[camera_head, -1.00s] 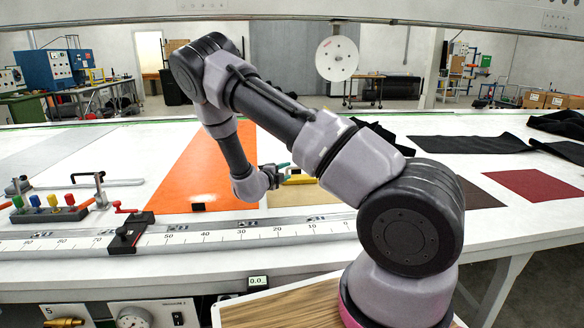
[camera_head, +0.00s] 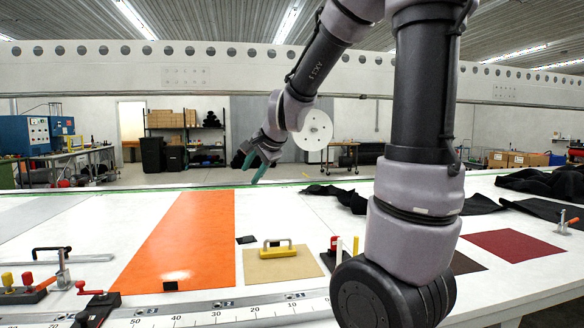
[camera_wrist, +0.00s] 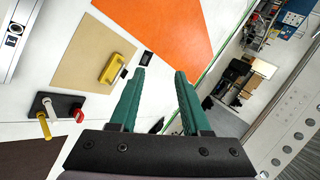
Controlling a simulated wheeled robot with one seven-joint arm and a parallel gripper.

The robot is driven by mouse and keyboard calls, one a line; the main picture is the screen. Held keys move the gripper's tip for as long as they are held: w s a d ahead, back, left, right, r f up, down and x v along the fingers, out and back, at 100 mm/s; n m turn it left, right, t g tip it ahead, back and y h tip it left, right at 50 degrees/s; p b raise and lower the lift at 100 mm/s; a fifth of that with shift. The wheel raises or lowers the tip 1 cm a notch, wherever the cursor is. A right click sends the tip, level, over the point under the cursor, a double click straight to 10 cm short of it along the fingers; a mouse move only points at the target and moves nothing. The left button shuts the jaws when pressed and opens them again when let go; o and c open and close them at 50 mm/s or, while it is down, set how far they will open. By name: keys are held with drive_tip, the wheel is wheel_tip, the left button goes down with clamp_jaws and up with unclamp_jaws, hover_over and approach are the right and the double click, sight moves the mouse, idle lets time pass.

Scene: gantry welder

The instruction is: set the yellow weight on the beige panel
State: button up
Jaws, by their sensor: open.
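The yellow weight (camera_head: 277,249), a block with an arched handle, rests on the beige panel (camera_head: 262,274), near that panel's far edge. It also shows in the wrist view (camera_wrist: 111,68), on the beige panel (camera_wrist: 82,48). My gripper (camera_head: 258,165) is raised above and behind the table's far side, clear of the weight. In the wrist view its two green fingers (camera_wrist: 160,90) are apart with nothing between them.
An orange panel (camera_head: 190,240) lies left of the beige one, with a small black square (camera_head: 246,239) between. A black block with red and yellow handles (camera_head: 340,258) stands to the right. A dark red panel (camera_head: 512,244) and black cloth (camera_head: 345,197) lie further right.

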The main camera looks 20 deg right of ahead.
drive_tip(key=s+d+r+n+g, duration=0.1)
drive_tip(key=s+n, duration=0.3)
drive_tip(key=s, duration=0.7)
drive_tip(key=s+d+r+n, duration=0.1)
drive_tip(key=s+r+n, duration=0.2)
drive_tip(key=s, duration=0.8)
drive_tip(key=shift+s+n+g, duration=0.35)
drive_tip(key=shift+n+g, duration=0.05)
drive_tip(key=shift+n, duration=0.5)
drive_tip(key=shift+d+r, duration=0.1)
drive_tip(key=shift+d, duration=0.1)
